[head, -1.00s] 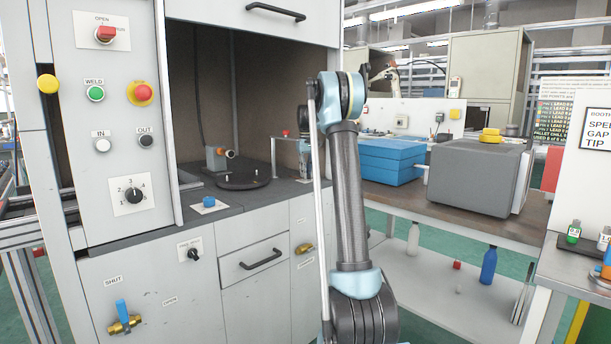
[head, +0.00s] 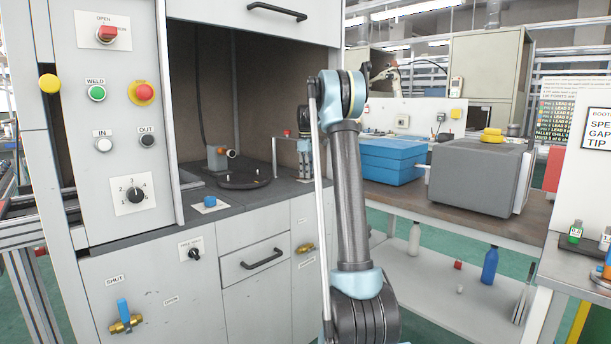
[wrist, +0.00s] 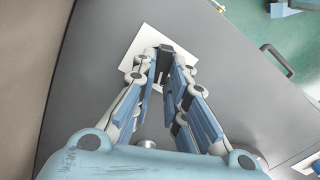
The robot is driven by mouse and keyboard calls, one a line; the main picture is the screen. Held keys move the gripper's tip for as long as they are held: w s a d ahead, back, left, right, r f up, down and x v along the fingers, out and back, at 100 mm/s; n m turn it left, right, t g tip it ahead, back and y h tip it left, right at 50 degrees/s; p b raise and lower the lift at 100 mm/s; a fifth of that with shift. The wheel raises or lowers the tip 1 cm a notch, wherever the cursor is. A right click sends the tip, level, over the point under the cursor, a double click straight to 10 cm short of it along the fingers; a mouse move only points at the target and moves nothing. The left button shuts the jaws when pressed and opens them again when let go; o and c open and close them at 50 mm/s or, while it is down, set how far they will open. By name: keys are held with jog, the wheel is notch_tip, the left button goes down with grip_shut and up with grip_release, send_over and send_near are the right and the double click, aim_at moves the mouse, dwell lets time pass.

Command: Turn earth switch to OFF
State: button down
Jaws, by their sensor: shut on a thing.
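In the wrist view, my gripper (wrist: 170,85) is shut on a dark switch knob (wrist: 165,50), with its fingers on either side of it. The knob stands on a white square plate (wrist: 128,62) on a grey panel. The fingers hide much of the knob and plate, and I cannot read any label or the knob's setting. In the head view my gripper is hidden, and I cannot make out which switch it holds there.
A bar handle (wrist: 278,60) sits on the grey panel in the wrist view. The head view shows a cabinet with a rotary selector (head: 135,194), a small black knob (head: 195,254), a blue-handled valve (head: 124,312) and a drawer handle (head: 262,258). A blue box (head: 390,162) stands on the bench.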

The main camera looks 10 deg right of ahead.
jog(key=shift+a+n, duration=0.1)
jog(key=shift+n, duration=0.2)
jog(key=c, duration=1.6)
grip_release()
jog(key=shift+r, duration=0.1)
notch_tip(320, 180, up, 12)
